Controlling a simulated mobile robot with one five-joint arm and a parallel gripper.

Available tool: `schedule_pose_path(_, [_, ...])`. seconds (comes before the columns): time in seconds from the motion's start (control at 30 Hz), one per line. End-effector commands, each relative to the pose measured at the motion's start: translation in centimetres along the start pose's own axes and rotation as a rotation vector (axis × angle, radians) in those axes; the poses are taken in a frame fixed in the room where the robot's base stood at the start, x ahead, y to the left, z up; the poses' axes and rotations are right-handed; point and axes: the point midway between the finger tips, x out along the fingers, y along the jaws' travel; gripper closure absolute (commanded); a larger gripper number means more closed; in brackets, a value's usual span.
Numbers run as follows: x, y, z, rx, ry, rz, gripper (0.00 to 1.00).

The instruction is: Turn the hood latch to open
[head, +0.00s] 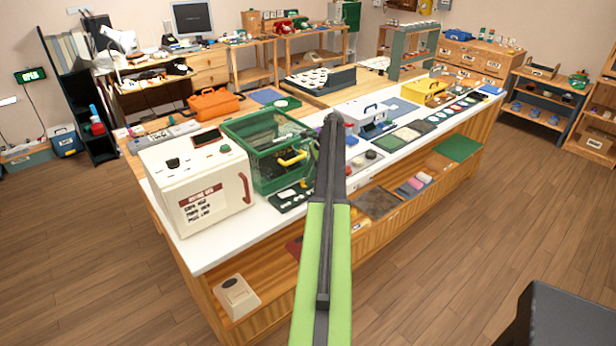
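A green box with mesh-like, see-through sides (262,135) stands on the white-topped bench, left of my arm. A yellow handle-like piece (292,159) is on its front, near its right side. This may be the hood and its latch, but I cannot tell for sure. A white box with a label and a red handle (245,188) stands left of it. My arm, green then dark grey, reaches up the middle of the view and ends over the bench, right of the green box. My gripper (333,122) is at its far end, too small to read as open or shut.
The long bench's white top (215,249) also holds a white case (362,113), a yellow box (424,91) and several small trays.

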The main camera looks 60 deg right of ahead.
Motion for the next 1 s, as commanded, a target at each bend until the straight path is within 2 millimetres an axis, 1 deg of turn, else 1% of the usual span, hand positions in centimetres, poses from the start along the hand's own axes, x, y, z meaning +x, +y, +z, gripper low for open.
schedule_pose_path(0.03, [-1.2, 0.0, 0.2, 0.000, 0.000, 0.000, 0.65])
schedule_pose_path(0.17, [-4.0, -0.1, 0.4, 0.001, 0.000, 0.000, 0.65])
schedule_pose_path(0.3, [-7.6, 0.0, 0.4, 0.002, 0.000, -0.001, 0.65])
schedule_pose_path(0.6, [-14.8, 0.0, 0.4, 0.002, 0.000, 0.001, 0.65])
schedule_pose_path(0.7, [-16.3, 0.0, 0.2, 0.001, 0.000, 0.001, 0.65])
schedule_pose_path(0.77, [-16.7, 0.1, 0.2, 0.000, 0.000, 0.001, 0.65])
schedule_pose_path(1.0, [-16.5, 0.1, -0.1, 0.000, 0.000, 0.001, 0.65])
